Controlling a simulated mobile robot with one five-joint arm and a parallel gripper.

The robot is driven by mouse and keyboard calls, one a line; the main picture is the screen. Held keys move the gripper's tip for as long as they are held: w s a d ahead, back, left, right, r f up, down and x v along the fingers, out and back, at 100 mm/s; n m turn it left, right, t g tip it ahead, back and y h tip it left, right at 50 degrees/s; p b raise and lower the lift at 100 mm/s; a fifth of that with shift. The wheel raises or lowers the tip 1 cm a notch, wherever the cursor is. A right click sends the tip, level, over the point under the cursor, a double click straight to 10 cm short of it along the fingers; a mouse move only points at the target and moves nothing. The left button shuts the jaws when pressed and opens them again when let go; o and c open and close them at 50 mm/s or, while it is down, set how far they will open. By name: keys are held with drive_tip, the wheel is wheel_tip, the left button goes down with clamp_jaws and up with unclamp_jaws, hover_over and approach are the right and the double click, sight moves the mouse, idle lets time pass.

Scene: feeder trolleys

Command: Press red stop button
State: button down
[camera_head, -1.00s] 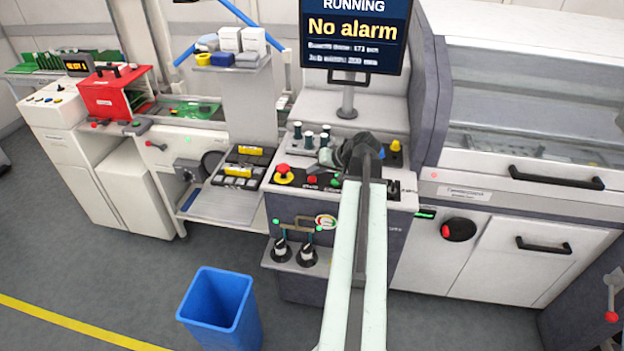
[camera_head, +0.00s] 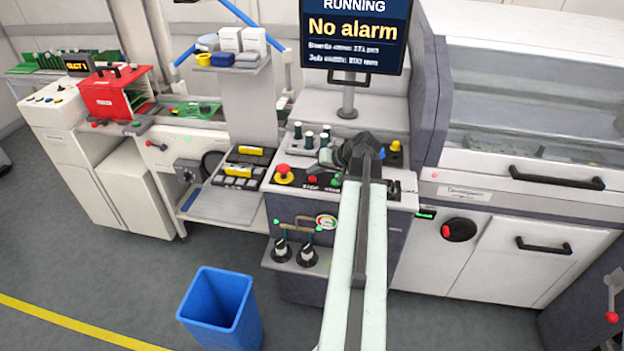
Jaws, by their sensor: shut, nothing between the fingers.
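A small flat red button (camera_head: 312,180) sits on the dark front strip of the middle machine's control panel, above a partly visible label that appears to read STOP. To its left is a larger red mushroom button (camera_head: 283,170) on a yellow base. My gripper (camera_head: 316,168) is shut and empty, its fingers pointing left and down. Its tip is just behind and above the small red button in the picture; a gap shows, but its height is hard to tell. A green button (camera_head: 336,182) is partly beside my arm, which hides the panel's right part.
A screen (camera_head: 354,35) on a post stands behind, reading RUNNING and No alarm. Several dark-capped bottles (camera_head: 309,139) stand behind my gripper, and a yellow knob (camera_head: 396,146) is right of it. A blue bin (camera_head: 222,312) stands on the floor in front.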

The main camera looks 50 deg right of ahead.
sight(315, 180)
drive_tip(key=shift+f, duration=0.1)
drive_tip(key=shift+d+f+b, duration=0.1)
drive_tip(key=shift+f+b, duration=0.25)
drive_tip(key=shift+b, duration=0.1)
drive_tip(key=shift+f+b, duration=0.4)
idle(0.6)
idle(0.4)
drive_tip(key=shift+r+p, duration=0.85)
wheel_tip(315, 180, up, 5)
drive_tip(key=p, duration=0.5)
drive_tip(key=shift+r, duration=0.15)
